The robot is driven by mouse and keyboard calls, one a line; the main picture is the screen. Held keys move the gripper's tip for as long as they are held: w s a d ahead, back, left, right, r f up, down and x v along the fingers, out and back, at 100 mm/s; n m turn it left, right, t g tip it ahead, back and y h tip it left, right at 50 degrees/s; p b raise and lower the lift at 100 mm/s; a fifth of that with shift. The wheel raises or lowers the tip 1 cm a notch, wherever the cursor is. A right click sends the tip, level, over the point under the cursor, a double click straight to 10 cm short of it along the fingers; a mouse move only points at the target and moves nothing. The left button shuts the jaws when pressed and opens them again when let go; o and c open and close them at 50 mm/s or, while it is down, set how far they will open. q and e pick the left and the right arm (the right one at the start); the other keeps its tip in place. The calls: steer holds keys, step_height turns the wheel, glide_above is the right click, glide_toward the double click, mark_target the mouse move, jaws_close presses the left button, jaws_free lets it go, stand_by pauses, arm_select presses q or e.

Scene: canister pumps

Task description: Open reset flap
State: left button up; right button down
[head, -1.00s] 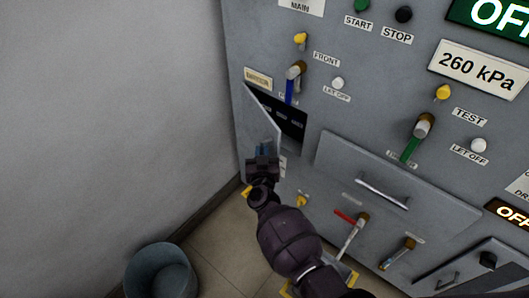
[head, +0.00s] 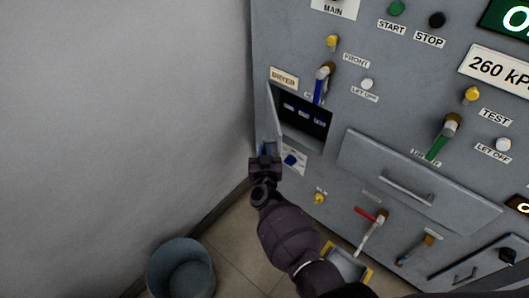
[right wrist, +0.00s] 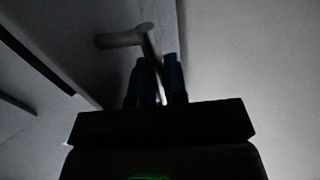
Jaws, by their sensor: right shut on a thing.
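The reset flap (head: 274,112) is a grey metal door at the left of the panel. It stands swung out on its left side, seen nearly edge-on, and uncovers a dark recess (head: 303,124) with several small blue-and-white items inside. My right gripper (head: 267,149) is at the flap's lower end, shut on its handle. In the right wrist view, the pale bar-shaped handle (right wrist: 128,38) runs down between the two dark blue fingers (right wrist: 155,82). The fingers hide part of the handle. My left gripper is not in view.
The grey wall (head: 120,110) is close on the left of the flap. A blue knob (head: 290,160) sits below the recess, near my gripper. A blue lever (head: 320,88) is above right. A bucket (head: 181,268) stands on the floor, and a drawer front (head: 415,180) juts out at right.

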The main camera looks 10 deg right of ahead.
steer(key=shift+a, duration=0.35)
stand_by(0.3)
steer(key=c, duration=1.5)
jaws_free()
steer(key=shift+o, duration=0.2)
steer(key=shift+s, duration=0.1)
